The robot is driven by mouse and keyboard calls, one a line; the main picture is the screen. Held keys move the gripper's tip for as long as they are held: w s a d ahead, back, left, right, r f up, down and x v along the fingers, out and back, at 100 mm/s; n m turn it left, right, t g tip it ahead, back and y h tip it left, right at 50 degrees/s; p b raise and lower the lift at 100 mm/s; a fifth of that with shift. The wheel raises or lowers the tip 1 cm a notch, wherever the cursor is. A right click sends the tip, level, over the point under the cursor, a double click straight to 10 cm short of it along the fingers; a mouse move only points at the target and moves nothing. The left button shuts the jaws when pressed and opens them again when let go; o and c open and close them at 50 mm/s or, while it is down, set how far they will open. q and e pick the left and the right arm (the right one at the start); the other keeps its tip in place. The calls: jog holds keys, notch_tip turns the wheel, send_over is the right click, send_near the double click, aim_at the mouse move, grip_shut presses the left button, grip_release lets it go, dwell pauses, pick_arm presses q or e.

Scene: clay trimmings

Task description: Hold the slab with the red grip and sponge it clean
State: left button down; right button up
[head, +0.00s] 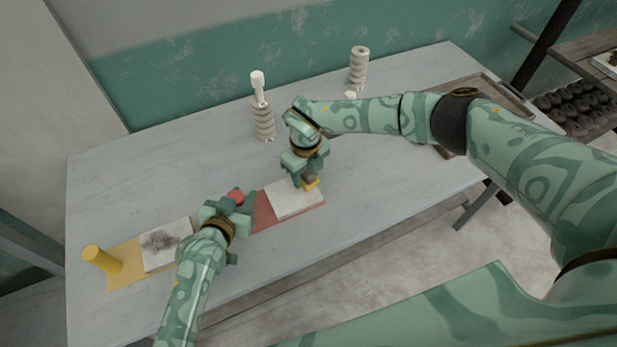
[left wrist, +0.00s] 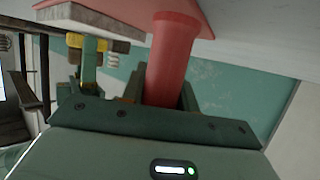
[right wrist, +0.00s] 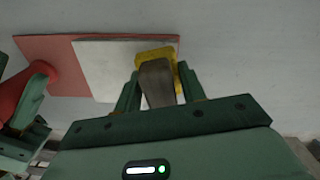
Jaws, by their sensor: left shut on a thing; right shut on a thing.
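The red grip (head: 235,196) stands on a red board (head: 263,214), and my left gripper (head: 231,203) is shut around it; the left wrist view shows the red grip (left wrist: 170,62) between the fingers. A pale slab (head: 293,201) lies on the board's right part, with no clear dark mark on its visible face. In the right wrist view the sponge (right wrist: 156,53) overlaps the slab (right wrist: 105,68); contact is hard to tell.
A yellow board (head: 123,278) with a yellow grip (head: 102,259) and a dark-smudged slab (head: 166,243) lies at the left. A ribbed white bottle-like thing (head: 263,120) and a ribbed stack (head: 358,68) stand behind. The right front of the table is clear.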

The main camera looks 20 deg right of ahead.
aim_at(312, 193)
jog(key=shift+s+d+f, duration=0.15)
jog(key=shift+s+f, duration=0.1)
jog(key=shift+s, duration=0.3)
jog(key=shift+s+d, duration=0.1)
jog(key=shift+s, duration=1.05)
jog(key=shift+s+r, duration=0.15)
jog(key=shift+r, duration=0.05)
notch_tip(312, 193, up, 8)
jog(key=shift+f, duration=0.15)
pick_arm(q)
jog(key=c, duration=1)
grip_release()
